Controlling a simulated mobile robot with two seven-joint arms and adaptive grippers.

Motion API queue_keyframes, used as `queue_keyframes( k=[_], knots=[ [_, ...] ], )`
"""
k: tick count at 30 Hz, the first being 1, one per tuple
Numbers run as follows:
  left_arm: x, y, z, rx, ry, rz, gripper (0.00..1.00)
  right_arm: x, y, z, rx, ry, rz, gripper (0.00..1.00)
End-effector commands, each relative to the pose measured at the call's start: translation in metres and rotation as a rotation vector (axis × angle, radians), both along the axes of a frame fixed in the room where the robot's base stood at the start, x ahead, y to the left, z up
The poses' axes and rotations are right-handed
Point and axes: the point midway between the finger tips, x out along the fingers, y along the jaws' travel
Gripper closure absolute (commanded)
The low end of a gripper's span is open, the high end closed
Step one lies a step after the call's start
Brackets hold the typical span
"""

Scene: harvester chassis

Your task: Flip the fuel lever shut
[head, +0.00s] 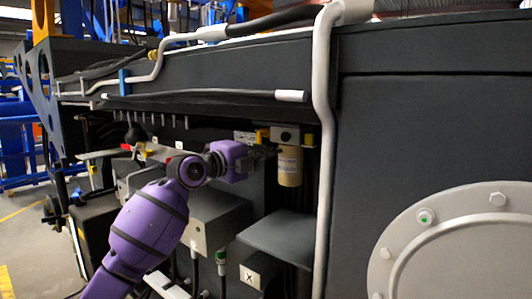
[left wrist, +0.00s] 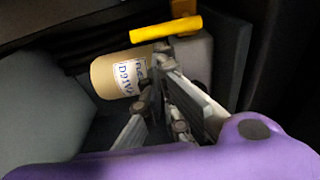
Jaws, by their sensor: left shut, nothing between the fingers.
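The yellow lever (left wrist: 166,29) shows in the left wrist view as a bar beside a pale block, above a cream canister (left wrist: 115,75) with a printed label. In the head view the cream canister (head: 289,167) hangs under a small block, with yellow parts at both sides of the block; I cannot tell surely which is the lever. My left gripper (head: 268,152) is at the left of the canister, just under the left yellow part. In the left wrist view its fingers (left wrist: 157,68) are shut and empty, apart from the yellow bar. My right gripper is not in view.
A grey pipe (head: 323,120) runs down right of the canister. A dark shelf (head: 280,235) juts out below, and a grey box (head: 215,220) sits under my wrist. A dark beam (head: 230,65) overhangs from above. A large round cover (head: 470,245) is at right.

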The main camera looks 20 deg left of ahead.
Motion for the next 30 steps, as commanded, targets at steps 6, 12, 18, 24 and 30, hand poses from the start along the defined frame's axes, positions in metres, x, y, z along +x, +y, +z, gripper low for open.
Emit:
queue_keyframes(
  k=[6,12,18,24,30],
  knots=[
    [0.0,0.0,-0.001,0.002,0.0,0.001,1.0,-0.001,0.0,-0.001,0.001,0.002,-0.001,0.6],
    [0.001,0.002,-0.005,0.04,-0.011,0.002,1.0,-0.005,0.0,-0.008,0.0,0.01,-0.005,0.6],
    [0.001,0.003,-0.005,0.066,-0.021,0.001,1.0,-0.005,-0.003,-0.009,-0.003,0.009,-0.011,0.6],
    [0.002,0.004,-0.006,0.096,-0.033,0.001,1.0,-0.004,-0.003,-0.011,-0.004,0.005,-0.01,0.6],
    [0.002,0.005,-0.008,0.133,-0.046,0.001,1.0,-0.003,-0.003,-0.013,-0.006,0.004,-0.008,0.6]
  ],
)
